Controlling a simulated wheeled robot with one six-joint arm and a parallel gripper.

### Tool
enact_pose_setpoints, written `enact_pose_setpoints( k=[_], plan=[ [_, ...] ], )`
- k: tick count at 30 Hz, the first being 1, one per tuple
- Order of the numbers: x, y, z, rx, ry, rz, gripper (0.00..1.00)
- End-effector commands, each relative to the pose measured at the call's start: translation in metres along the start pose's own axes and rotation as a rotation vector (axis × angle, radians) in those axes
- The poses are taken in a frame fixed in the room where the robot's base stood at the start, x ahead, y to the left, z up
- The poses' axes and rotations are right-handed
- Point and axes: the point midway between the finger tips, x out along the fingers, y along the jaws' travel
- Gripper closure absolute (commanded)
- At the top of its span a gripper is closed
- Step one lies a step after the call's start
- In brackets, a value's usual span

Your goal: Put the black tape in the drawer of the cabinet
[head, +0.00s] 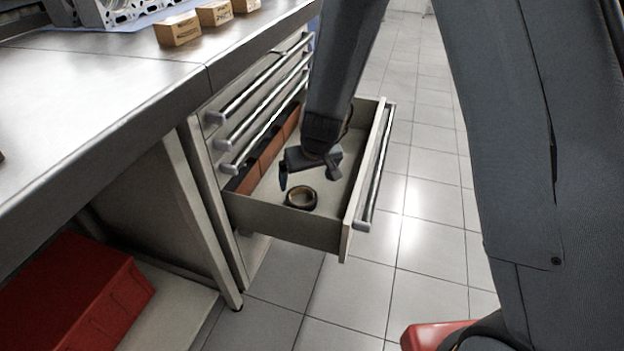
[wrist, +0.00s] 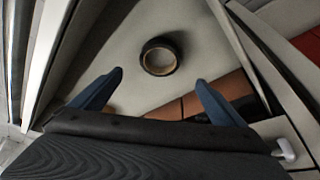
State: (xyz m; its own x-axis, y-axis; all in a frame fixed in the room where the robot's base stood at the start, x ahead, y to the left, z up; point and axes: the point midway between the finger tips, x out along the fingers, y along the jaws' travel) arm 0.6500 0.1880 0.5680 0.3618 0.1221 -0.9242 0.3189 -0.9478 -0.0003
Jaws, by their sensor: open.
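The wrist view shows the tape (wrist: 158,57) beyond my fingertips, on the pale drawer floor. My gripper (head: 308,175) is over the drawer, beside and above the tape, and apart from it. In the wrist view my gripper's two blue fingers (wrist: 158,78) are spread wide with nothing between them. The cabinet (head: 215,165) has its other drawers shut above the open one.
Brown boxes (head: 268,160) line the drawer's inner side. Small cardboard boxes (head: 179,29) stand on the metal workbench (head: 90,85). A red bin (head: 75,295) sits under the bench. The tiled floor right of the drawer is clear.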

Motion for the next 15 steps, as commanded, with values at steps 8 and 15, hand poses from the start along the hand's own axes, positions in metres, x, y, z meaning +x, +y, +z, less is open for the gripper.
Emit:
enact_pose_setpoints(
  k=[8, 15],
  plan=[
    [-0.078, -0.014, 0.013, 0.013, -0.053, -0.067, 0.06],
    [-0.177, -0.022, 0.062, 0.028, -0.164, -0.113, 0.06]
  ],
)
